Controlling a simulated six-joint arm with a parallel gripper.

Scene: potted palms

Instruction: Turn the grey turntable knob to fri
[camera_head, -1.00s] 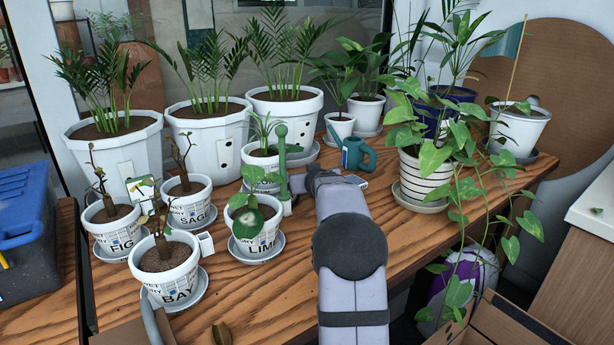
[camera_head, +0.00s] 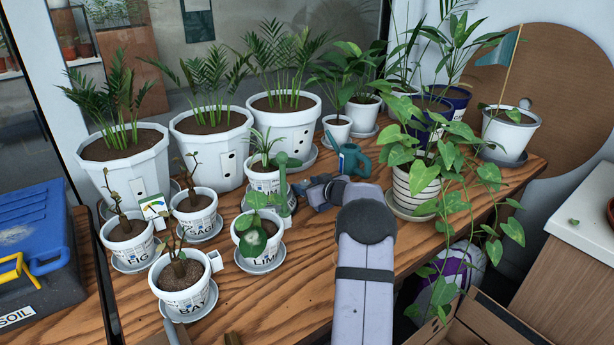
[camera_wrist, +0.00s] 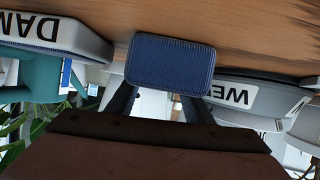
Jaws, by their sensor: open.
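I cannot make out the grey turntable knob or a "fri" mark in either view. In the camera_head view my gripper (camera_head: 312,190) is low over the bench, between the small labelled pots and the teal watering can (camera_head: 350,160); its fingertips are not clear there. In the camera_wrist view my gripper (camera_wrist: 158,106) shows two dark fingers spread apart. A dark blue ribbed block (camera_wrist: 170,62) lies in front of them; I cannot tell whether they touch it. Upside-down letters "DAM" (camera_wrist: 40,27) and "WE" (camera_wrist: 238,95) show on pale rounded pieces either side.
Several white pots with saucers, such as the LIM pot (camera_head: 258,240), crowd the left of the wooden bench (camera_head: 262,303). A striped pot (camera_head: 412,192) with trailing leaves stands right of my arm. A blue box (camera_head: 35,245) is at far left, a cardboard box (camera_head: 480,320) below right.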

